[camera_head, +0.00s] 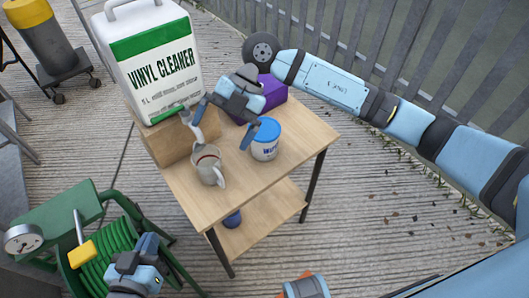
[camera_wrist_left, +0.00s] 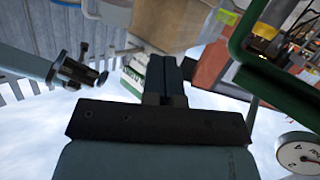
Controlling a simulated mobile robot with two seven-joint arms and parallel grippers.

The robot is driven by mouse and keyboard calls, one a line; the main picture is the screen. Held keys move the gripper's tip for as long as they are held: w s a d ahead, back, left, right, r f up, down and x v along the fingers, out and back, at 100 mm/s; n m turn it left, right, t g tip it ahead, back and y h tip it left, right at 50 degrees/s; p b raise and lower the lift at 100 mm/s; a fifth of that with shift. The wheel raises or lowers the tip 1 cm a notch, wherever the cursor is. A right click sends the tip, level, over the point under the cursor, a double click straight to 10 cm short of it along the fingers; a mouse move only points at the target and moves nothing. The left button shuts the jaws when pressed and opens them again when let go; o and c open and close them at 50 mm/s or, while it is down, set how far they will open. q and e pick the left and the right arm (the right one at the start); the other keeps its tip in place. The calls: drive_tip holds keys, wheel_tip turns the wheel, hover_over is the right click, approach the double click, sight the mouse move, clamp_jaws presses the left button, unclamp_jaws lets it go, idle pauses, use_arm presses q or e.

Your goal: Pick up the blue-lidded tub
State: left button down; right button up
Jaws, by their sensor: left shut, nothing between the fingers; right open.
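The blue-lidded tub (camera_head: 266,146) stands upright on a wooden table, white with a blue lid and blue lettering. My right gripper (camera_head: 223,128) is open above the table, to the left of the tub. One of its fingers overlaps the left edge of the lid in the head view; I cannot tell whether it touches. Nothing is between its fingers. My left gripper (camera_head: 146,246) is low at the left, by a green hose reel, far from the tub. Its closed fingers also show in the left wrist view (camera_wrist_left: 165,78), empty.
A grey mug (camera_head: 207,172) with a brush in it stands left of the tub. A purple box (camera_head: 273,92) is behind the right gripper. A large vinyl cleaner jug (camera_head: 150,60) stands at the back left. The green hose reel (camera_head: 75,215) is beside the table (camera_head: 285,178), whose front right is clear.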

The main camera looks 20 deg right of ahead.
drive_tip(key=w+d+f+m+t+h+b, duration=0.2)
drive_tip(key=w+d+t+h+b, duration=0.1)
drive_tip(key=w+d+h, duration=0.25)
drive_tip(key=m+t+h+b, duration=0.1)
drive_tip(key=m+h, duration=0.1)
hover_over(265, 127)
wheel_tip(265, 127, down, 6)
drive_tip(key=shift+a+f+b, duration=0.1)
drive_tip(key=shift+b, duration=0.9)
wheel_tip(265, 127, down, 6)
drive_tip(key=shift+r+b, duration=0.2)
drive_tip(key=shift+b, duration=0.8)
drive_tip(key=shift+f, duration=0.3)
use_arm(q)
drive_tip(key=d+r+t+h, duration=0.2)
drive_tip(key=r, duration=0.1)
drive_tip(key=d+r+t+h, duration=0.1)
drive_tip(key=r, duration=0.1)
drive_tip(key=shift+w+d+t, duration=0.1)
drive_tip(key=shift+t, duration=0.3)
drive_tip(key=shift+f, duration=0.1)
use_arm(e)
drive_tip(key=shift+r, duration=0.1)
drive_tip(key=c, duration=0.7)
